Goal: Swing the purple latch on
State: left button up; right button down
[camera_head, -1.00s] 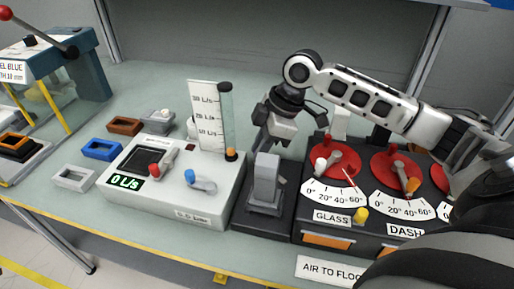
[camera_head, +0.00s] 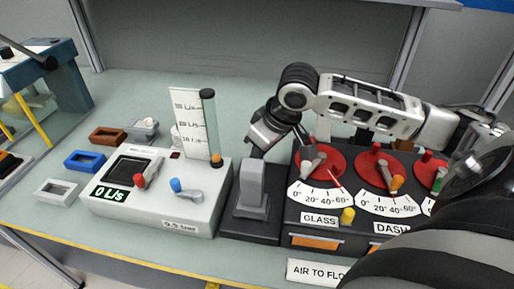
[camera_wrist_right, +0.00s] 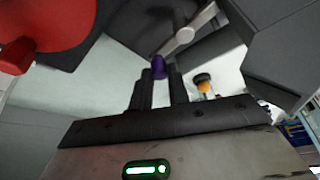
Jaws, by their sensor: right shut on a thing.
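The purple latch shows in the right wrist view as a small purple knob (camera_wrist_right: 158,68) beside a light grey lever (camera_wrist_right: 190,36). My right gripper (camera_wrist_right: 160,84) has its two dark fingers around the knob and is shut on it. In the head view my right gripper (camera_head: 256,150) reaches down behind the grey upright block (camera_head: 253,184), left of the GLASS dial (camera_head: 321,160). The latch is hidden there by the gripper and the block. My left gripper is not in view.
Red dials with levers stand on the black panel to the right, including the DASH dial (camera_head: 379,166). The grey flow box (camera_head: 205,205) with its tube stands left of the block. Blue (camera_head: 85,161), brown and white frames lie further left on the bench.

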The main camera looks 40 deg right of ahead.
jog(key=shift+s+d+r+m+h, duration=0.15)
jog(key=shift+m+h, duration=0.15)
jog(key=shift+m, duration=0.4)
jog(key=c, duration=1.3)
grip_release()
jog(key=shift+c, duration=0.2)
jog(key=shift+s, duration=0.1)
jog(key=v, duration=1.5)
jog(key=shift+s+r, duration=0.25)
jog(key=shift+r, duration=0.1)
